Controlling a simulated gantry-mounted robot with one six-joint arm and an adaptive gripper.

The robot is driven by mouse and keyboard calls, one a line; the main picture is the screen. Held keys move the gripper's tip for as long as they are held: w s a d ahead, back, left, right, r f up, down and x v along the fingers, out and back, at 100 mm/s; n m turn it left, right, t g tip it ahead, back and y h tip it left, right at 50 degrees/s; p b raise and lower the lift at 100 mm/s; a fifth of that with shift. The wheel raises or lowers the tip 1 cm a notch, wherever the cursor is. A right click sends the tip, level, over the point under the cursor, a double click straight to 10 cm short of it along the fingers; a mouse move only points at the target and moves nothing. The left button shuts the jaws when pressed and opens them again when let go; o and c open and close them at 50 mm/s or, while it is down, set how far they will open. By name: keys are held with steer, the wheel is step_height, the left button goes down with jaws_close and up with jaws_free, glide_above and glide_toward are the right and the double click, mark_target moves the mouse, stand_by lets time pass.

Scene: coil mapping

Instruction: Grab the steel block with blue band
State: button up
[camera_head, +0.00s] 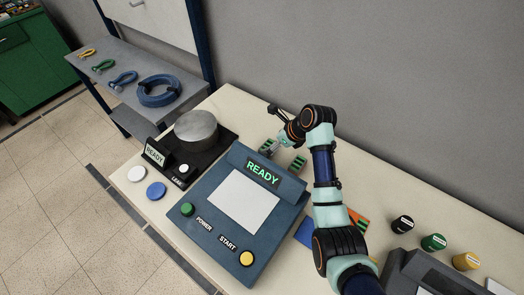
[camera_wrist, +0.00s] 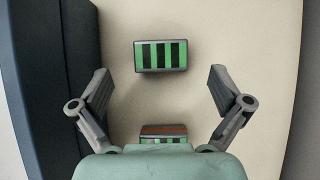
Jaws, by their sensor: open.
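I cannot make out a steel block with a blue band in either view. My gripper (camera_wrist: 158,95) is open and empty, its fingers spread wide over the cream bench top. A block with green and black stripes (camera_wrist: 161,56) lies ahead of the fingertips in the wrist view. A second block, with a reddish-brown edge and some green (camera_wrist: 164,130), is partly hidden by my gripper's body. In the head view my gripper (camera_head: 272,147) is behind the blue console, and a green-striped block (camera_head: 299,162) shows beside it.
The blue READY console (camera_head: 272,203) stands in front of my gripper. A black tester with a steel cylinder (camera_head: 196,127) is to its left. Blue (camera_head: 305,233) and orange (camera_head: 358,222) items lie partly behind my arm. Black, green and yellow spools (camera_head: 433,242) stand at the right.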

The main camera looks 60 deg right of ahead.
steer(key=b+x, duration=0.3)
steer(key=x, duration=0.2)
steer(key=shift+f, duration=0.3)
steer(key=shift+r, duration=0.1)
steer(key=c, duration=1.9)
